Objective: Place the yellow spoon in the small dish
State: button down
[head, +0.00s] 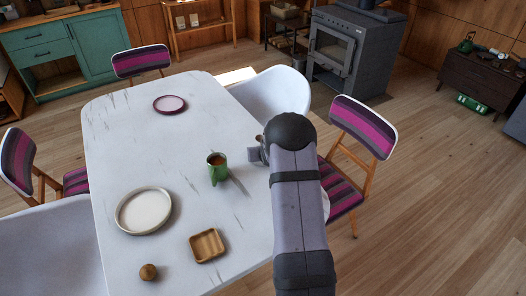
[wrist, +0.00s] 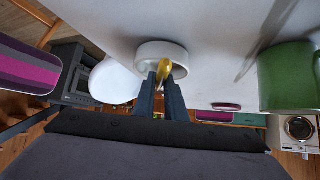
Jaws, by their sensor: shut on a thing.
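In the wrist view, my gripper (wrist: 162,82) is shut on the yellow spoon (wrist: 165,68). The spoon's yellow end shows at the fingertips, and the fingers hide part of it. A small white round dish (wrist: 148,49) lies directly beyond the spoon, which overlaps it in the picture. I cannot tell whether they touch. In the head view, my arm covers most of the gripper (head: 255,154), and neither the spoon nor this dish can be made out.
A green mug (head: 217,172) of brown drink stands left of my gripper on the white table (head: 130,145). A large pale plate (head: 143,210), a square wooden dish (head: 207,245), a wooden ball (head: 148,272) and a pink-rimmed plate (head: 170,104) are also there. Chairs surround the table.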

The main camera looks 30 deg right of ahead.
jog(key=shift+f+b, duration=0.45)
jog(key=shift+f, duration=0.05)
jog(key=shift+f, duration=0.1)
jog(key=c, duration=1.8)
grip_release()
